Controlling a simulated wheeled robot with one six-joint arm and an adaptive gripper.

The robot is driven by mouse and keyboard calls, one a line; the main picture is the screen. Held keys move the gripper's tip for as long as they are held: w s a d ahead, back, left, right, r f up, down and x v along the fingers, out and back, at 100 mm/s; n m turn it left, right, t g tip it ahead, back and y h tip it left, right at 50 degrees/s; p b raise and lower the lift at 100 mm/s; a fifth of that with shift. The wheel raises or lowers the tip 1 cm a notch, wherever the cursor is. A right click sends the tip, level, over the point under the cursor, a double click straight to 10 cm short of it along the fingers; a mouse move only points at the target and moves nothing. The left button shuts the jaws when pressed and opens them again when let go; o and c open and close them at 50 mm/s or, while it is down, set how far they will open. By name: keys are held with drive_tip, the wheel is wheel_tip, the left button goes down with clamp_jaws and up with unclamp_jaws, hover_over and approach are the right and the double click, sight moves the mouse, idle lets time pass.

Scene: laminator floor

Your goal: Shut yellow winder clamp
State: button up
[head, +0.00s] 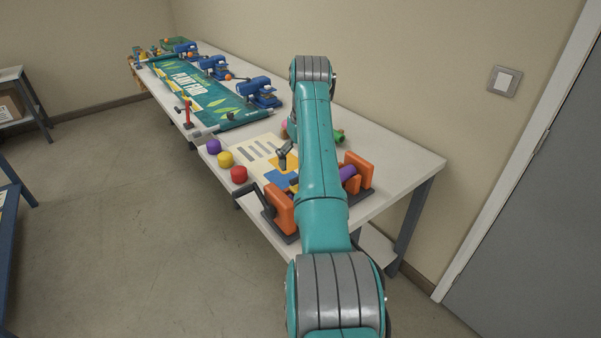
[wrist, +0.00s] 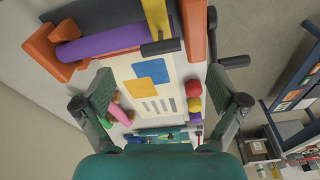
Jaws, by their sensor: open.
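In the wrist view, the yellow winder clamp (wrist: 156,17) is a flat yellow bar with a black crosswise grip (wrist: 160,47) at its end. It sits beside the right orange bracket (wrist: 194,38) of the winder, near a purple roll (wrist: 100,41). I cannot tell how far the clamp stands open. My gripper (wrist: 165,103) is open and empty, its fingers wide apart and the clamp beyond them, untouched.
A black crank (wrist: 232,61) sticks out beside the right bracket. Red (head: 238,174), yellow (head: 225,160) and purple (head: 213,146) knobs line the table's left edge. A printed sheet (wrist: 165,85) lies by the winder. Blue clamps (head: 257,92) and a green banner (head: 187,84) are farther back.

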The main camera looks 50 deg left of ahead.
drive_tip(key=shift+s+d+r, duration=0.1)
drive_tip(key=shift+d+r, duration=0.05)
drive_tip(key=shift+r, duration=0.6)
drive_tip(key=shift+d+r, duration=0.1)
drive_tip(key=shift+r, duration=0.65)
